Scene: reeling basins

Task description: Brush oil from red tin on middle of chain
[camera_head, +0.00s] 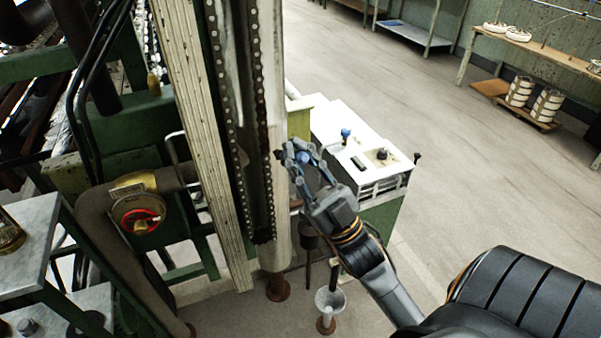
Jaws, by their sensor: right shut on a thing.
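Two strands of a dark roller chain (264,130) hang upright along the metal column, left of the picture's middle. My right gripper (293,155) is beside the middle stretch of the right strand. It is shut on a slim thing, apparently the brush (279,155), whose dark brown end shows at the fingertips by the chain. I cannot tell whether that end touches the chain. The fingers hide most of the brush. I see no red tin for certain. My left gripper is not in view.
A white-topped control box (335,125) stands just behind my right gripper. A pipe with a red valve wheel (140,221) is at the left. A shelf with a jar (8,232) is at the far left. A funnel (329,300) stands below. Open floor lies at the right.

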